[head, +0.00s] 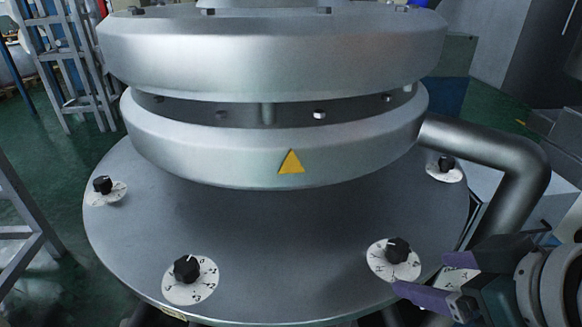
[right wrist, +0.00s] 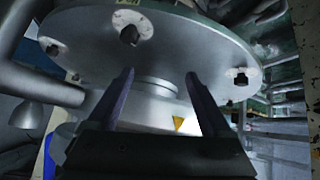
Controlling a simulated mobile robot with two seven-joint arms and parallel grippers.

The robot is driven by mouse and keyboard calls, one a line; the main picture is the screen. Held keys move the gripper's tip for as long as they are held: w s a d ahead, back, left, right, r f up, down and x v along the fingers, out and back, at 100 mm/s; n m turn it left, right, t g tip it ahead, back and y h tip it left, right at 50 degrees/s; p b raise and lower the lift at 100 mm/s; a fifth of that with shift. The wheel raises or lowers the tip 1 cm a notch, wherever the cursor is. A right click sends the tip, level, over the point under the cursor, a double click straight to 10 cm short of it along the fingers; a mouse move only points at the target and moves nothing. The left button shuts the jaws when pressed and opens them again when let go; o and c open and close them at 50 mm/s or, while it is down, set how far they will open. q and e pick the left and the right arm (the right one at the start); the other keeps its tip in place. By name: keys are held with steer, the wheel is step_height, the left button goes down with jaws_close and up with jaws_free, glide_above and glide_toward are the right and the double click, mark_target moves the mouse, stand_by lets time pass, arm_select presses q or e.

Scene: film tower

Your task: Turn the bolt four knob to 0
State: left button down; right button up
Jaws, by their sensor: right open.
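Several black knobs on white numbered dials sit around a grey round flange (head: 290,245). The front right knob (head: 397,250) is closest to my right gripper (head: 424,274). The others are the front left knob (head: 187,268), the far left knob (head: 103,185) and the far right knob (head: 446,164). I cannot tell which is bolt four, nor read the settings surely. My right gripper is open and empty, just right of and in front of the front right dial, apart from the knob. In the right wrist view, its two fingers (right wrist: 160,80) point toward the flange and a knob (right wrist: 130,35) shows beyond.
A grey tower body (head: 240,150) with a yellow warning triangle (head: 291,162) rises from the flange. A thick pipe (head: 500,155) bends down on the right, near my right arm. A metal ladder frame (head: 65,60) stands at the back left. The flange surface between the front dials is clear.

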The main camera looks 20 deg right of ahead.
mark_target(380, 251)
steer(key=w+d+f+t+b, duration=0.1)
steer(key=w+d+f+b, duration=0.1)
steer(key=f+b, duration=0.2)
steer(key=w+d+f+t+b, duration=0.2)
steer(key=d+f+b, duration=0.1)
steer(key=f+b, duration=0.1)
steer(key=w+d+f+t+y+b, duration=0.1)
steer(key=d+f+t+b, duration=0.1)
steer(key=f+b, duration=0.2)
steer(key=shift+w+d+f+b, duration=0.2)
steer(key=shift+w+d+b, duration=0.2)
steer(key=shift+b, duration=0.9)
steer(key=d+f+n+t+y+b, duration=0.1)
steer(key=y+b, duration=0.1)
steer(key=b, duration=0.2)
steer(key=d+f+n+t+y+b, duration=0.1)
steer(key=d+t+y+b, duration=0.1)
steer(key=b, duration=0.3)
steer(key=shift+w+f+n, duration=0.2)
steer(key=shift+w+n, duration=0.1)
steer(key=shift+w, duration=0.05)
steer(key=shift+s+d+r+t+y+b, duration=0.1)
steer(key=shift+d+t+y+b, duration=0.05)
steer(key=shift+t+y+b, duration=0.3)
steer(key=shift+w+a+r, duration=0.2)
steer(key=shift+w+r, duration=0.05)
steer(key=shift+w, duration=0.25)
steer(key=b+x, duration=0.2)
steer(key=x, duration=0.7)
steer(key=shift+s+a, duration=0.1)
